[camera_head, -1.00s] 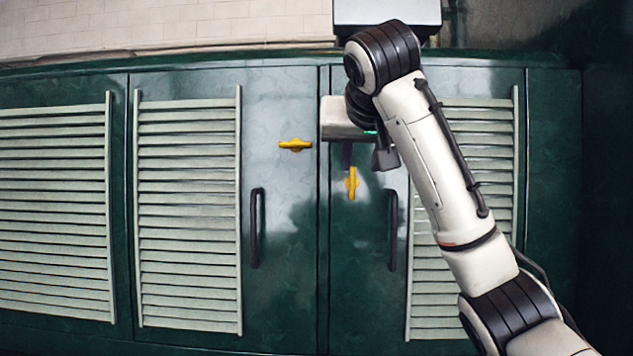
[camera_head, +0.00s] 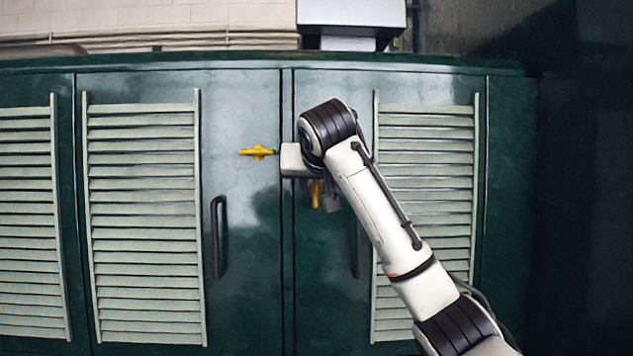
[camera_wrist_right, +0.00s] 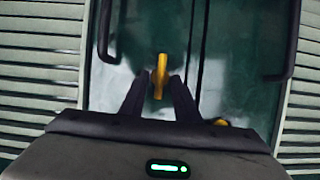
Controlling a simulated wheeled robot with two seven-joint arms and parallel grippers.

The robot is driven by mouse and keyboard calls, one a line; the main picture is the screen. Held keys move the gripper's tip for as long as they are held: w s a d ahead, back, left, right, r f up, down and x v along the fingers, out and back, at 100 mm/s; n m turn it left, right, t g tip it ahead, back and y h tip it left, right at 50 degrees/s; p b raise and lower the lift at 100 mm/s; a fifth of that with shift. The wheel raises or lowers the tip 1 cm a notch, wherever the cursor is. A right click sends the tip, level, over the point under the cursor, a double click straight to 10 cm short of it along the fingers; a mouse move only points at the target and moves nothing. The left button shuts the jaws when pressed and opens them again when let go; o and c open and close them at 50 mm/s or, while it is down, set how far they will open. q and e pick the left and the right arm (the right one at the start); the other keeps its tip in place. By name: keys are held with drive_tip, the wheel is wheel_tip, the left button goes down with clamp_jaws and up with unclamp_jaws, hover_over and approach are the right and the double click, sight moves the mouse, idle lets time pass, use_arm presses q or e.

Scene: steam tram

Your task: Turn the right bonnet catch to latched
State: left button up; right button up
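The right bonnet catch (camera_head: 316,196) is a yellow lever that stands upright on the right green door. My right gripper (camera_head: 313,183) is in front of it and hides its upper part in the head view. In the right wrist view the catch (camera_wrist_right: 159,78) lies between the two dark fingers, which are spread with a small gap on each side. Whether the fingertips reach past its front face is unclear. The left catch (camera_head: 258,152) is yellow and lies level on the left door; part of it also shows in the right wrist view (camera_wrist_right: 221,122). My left gripper is out of view.
A dark upright handle (camera_head: 218,237) is on the left door, and another (camera_head: 356,249) is on the right door, partly behind my arm. Pale louvred panels (camera_head: 145,220) flank the doors. A grey box (camera_head: 351,14) stands above the cabinet's top edge.

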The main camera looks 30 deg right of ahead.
drive_tip(key=shift+c, duration=0.2)
clamp_jaws()
